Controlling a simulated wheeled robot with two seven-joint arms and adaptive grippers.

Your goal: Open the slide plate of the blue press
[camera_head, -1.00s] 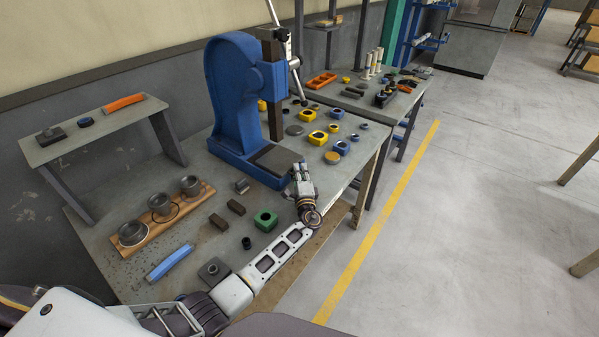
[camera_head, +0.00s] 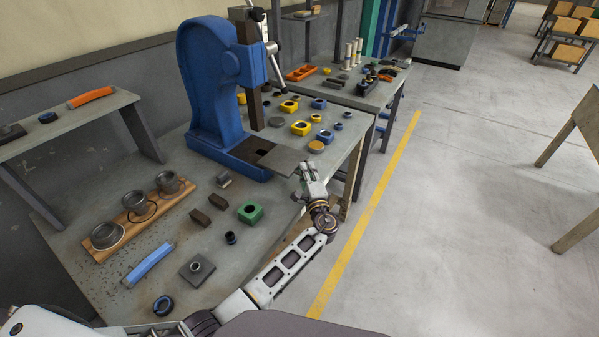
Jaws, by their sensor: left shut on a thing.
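The blue press (camera_head: 212,90) stands on the grey workbench, its dark ram (camera_head: 252,85) pointing down over the base. The grey slide plate (camera_head: 285,158) sticks out to the right of the press base. A dark opening (camera_head: 262,153) shows in the base beside it. My left gripper (camera_head: 308,170) is at the plate's right outer end and is shut on it. The fingertips partly cover that edge. My right gripper is not in view.
A green block (camera_head: 250,212), dark blocks and a wooden rack with metal cups (camera_head: 140,208) lie in front of the press. Yellow and blue parts (camera_head: 301,128) lie behind the plate. The floor right of the bench is clear.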

